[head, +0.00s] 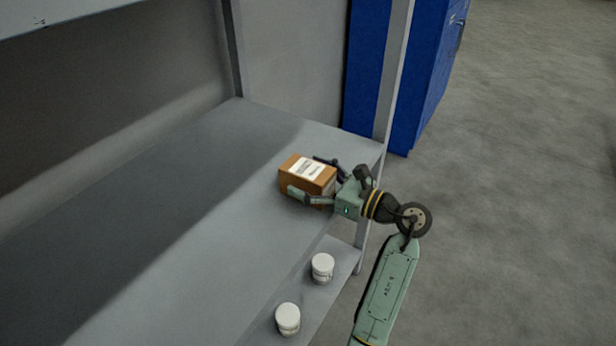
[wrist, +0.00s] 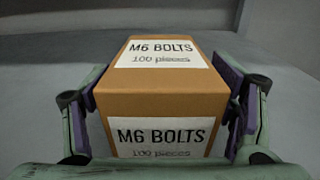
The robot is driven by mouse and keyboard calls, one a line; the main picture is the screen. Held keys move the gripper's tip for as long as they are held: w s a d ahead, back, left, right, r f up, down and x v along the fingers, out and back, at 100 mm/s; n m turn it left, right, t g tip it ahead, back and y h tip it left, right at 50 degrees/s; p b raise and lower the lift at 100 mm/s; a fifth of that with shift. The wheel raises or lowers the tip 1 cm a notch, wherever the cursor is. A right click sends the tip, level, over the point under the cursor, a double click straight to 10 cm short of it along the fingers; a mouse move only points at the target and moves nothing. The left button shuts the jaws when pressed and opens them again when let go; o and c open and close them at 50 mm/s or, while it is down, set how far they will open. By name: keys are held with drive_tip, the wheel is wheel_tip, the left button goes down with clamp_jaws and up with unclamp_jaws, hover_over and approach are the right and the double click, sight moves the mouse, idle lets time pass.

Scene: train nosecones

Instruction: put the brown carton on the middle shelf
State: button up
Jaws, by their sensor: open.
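The brown carton (head: 308,173) stands upright on the middle shelf (head: 200,200), near its right end. White labels on its top and on the side facing my wrist read "M6 BOLTS 100 pieces" in the wrist view (wrist: 160,88). My gripper (head: 313,179) is open, with one finger on either side of the carton. In the wrist view the purple finger pads lie close along both sides of the carton. I cannot tell whether either pad touches it. The carton's underside and far side are hidden.
Two white tubs (head: 322,268) (head: 288,318) stand on the lower shelf (head: 330,292). An upper shelf edge (head: 60,14) crosses the top left. A grey post (head: 392,75) rises at the right end, before a blue cabinet (head: 430,60). The middle shelf is bare left of the carton.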

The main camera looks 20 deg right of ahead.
drive_tip(key=b+v, duration=0.2)
drive_tip(key=v, duration=0.9)
drive_tip(key=shift+s+d, duration=0.2)
drive_tip(key=shift+d, duration=0.1)
